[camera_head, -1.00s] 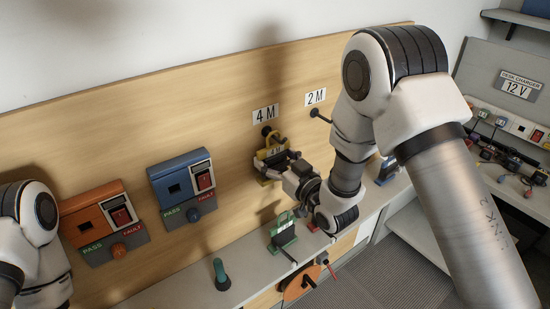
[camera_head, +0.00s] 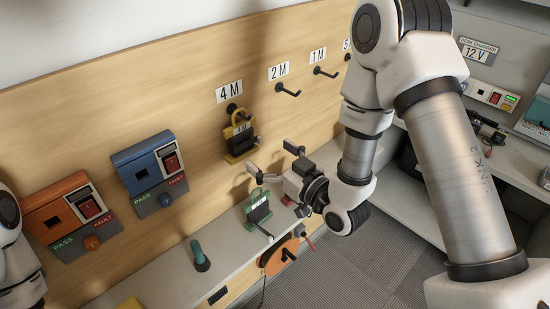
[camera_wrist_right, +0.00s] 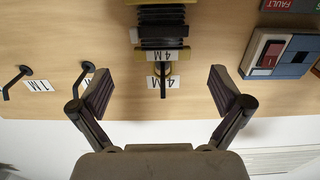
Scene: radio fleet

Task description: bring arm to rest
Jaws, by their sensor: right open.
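My right gripper (camera_head: 272,158) is open and empty in front of the wooden board, to the right of and below the yellow and black 4 M item (camera_head: 240,140). That item hangs on the hook under the 4 M label (camera_head: 229,92). In the right wrist view the open fingers (camera_wrist_right: 162,92) stand wide apart, with the 4 M item (camera_wrist_right: 162,32) beyond them and no contact. Part of my left arm (camera_head: 18,255) shows at the left edge; its gripper is out of the picture.
Empty hooks (camera_head: 288,92) stick out under the 2 M and 1 M labels. An orange box (camera_head: 70,215) and a blue box (camera_head: 150,172) are on the board. A green item (camera_head: 257,208) and a teal handle (camera_head: 200,257) stand on the ledge. A desk is at the right.

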